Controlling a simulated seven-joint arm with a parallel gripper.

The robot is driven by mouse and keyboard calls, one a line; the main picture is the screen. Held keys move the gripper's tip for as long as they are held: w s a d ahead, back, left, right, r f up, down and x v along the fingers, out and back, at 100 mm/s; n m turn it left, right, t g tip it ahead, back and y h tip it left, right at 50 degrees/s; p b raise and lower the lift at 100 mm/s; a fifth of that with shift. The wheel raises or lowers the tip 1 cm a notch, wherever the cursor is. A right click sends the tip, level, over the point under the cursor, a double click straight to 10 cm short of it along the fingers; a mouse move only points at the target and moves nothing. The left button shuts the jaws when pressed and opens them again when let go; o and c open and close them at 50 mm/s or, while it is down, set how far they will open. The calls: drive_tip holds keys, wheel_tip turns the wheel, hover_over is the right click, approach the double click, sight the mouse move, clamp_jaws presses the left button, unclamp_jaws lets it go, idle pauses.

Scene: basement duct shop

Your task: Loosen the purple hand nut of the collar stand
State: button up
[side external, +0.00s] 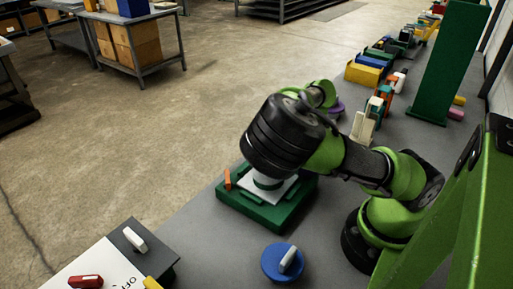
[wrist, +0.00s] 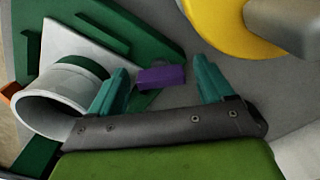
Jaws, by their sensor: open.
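The collar stand has a green base (side external: 248,212) with a white plate and a short white pipe; it stands under my wrist in the side external view. In the wrist view, the stand's white pipe (wrist: 62,98) and green base (wrist: 150,45) are at the left. The purple hand nut (wrist: 162,77) shows as a small block at the stand's edge. My gripper (wrist: 161,68) is open, with one teal finger on each side of the nut in the picture. I cannot tell whether either finger touches it. In the side external view my arm hides the fingers and the nut.
A blue round knob piece (side external: 283,262) is in front of the stand. A panel with handles (side external: 120,265) lies at the lower left. Beyond my arm are a purple round piece (side external: 336,107), several coloured blocks and a tall green post (side external: 450,65). A yellow round thing (wrist: 225,25) is at the wrist view's top right.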

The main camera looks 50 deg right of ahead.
drive_tip(key=c, duration=1)
drive_tip(key=shift+c, duration=0.2)
drive_tip(key=shift+n, duration=0.4)
drive_tip(key=n, duration=0.4)
drive_tip(key=shift+w+a, duration=0.1)
drive_tip(key=n, duration=0.4)
drive_tip(key=shift+a+n, duration=0.1)
drive_tip(key=shift+n, duration=0.2)
drive_tip(key=n, duration=0.4)
drive_tip(key=shift+a, duration=0.1)
drive_tip(key=n, duration=0.4)
drive_tip(key=shift+n, duration=0.4)
